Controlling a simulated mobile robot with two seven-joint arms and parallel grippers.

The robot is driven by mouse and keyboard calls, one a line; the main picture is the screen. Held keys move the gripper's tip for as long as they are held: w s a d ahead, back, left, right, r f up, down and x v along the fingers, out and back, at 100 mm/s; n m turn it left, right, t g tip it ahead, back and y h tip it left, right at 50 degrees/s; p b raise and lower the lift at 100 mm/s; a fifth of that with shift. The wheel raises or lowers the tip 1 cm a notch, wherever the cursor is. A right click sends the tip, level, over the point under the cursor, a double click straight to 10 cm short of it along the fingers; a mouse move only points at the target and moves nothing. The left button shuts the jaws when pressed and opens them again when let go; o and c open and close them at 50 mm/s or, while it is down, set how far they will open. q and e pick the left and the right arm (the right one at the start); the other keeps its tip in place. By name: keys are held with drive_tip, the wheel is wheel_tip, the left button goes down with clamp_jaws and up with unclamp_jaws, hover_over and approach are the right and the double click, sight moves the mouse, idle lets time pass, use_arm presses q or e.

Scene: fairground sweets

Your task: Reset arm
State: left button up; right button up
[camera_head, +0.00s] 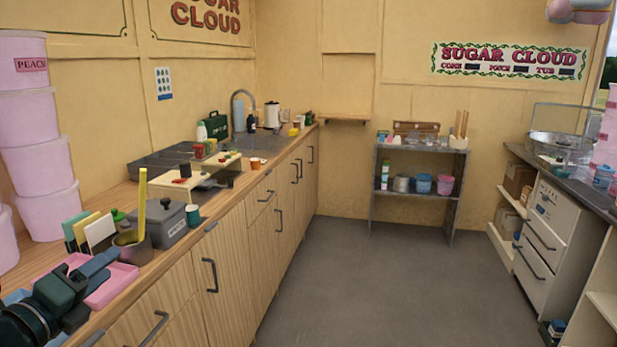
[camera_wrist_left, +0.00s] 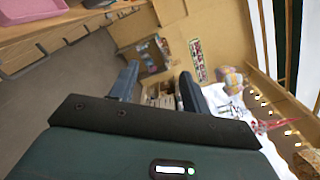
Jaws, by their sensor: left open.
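My left gripper (camera_head: 98,268) comes in at the lower left of the head view, over or beside a pink tray (camera_head: 112,285) on the wooden counter. In the left wrist view its two blue-grey fingers (camera_wrist_left: 158,88) stand apart with nothing between them. Beyond them that view shows the tilted room, with floor and shelving in the distance. My right gripper shows in neither view.
Close to the left gripper on the counter (camera_head: 125,195) are a metal pot (camera_head: 132,250) with a yellow-handled tool, a grey lidded box (camera_head: 165,225) and stacked pink tubs (camera_head: 40,160). A grey shelf (camera_head: 418,150) stands at the back. The floor (camera_head: 340,290) is clear.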

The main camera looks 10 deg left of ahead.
use_arm(q)
drive_tip(key=s+d+f+n+g+y, duration=0.1)
drive_tip(key=s+f+n+g+y, duration=0.2)
drive_tip(key=f+n, duration=0.9)
drive_tip(key=s+d+f+n+g+h, duration=0.1)
drive_tip(key=s+d+f+n, duration=0.2)
drive_tip(key=d+f, duration=0.3)
drive_tip(key=s+d+f+n+g+h+p, duration=0.1)
drive_tip(key=s+d+f+n+g+h, duration=0.1)
drive_tip(key=s+d+f+n, duration=0.2)
drive_tip(key=s+d+f+n+g+h, duration=0.1)
drive_tip(key=s+d+f+n, duration=0.2)
drive_tip(key=d+f, duration=0.6)
drive_tip(key=d+n, duration=0.1)
drive_tip(key=d, duration=0.5)
drive_tip(key=shift+s+f+h+p, duration=0.2)
drive_tip(key=shift+s+h+p, duration=0.1)
drive_tip(key=shift+h, duration=0.1)
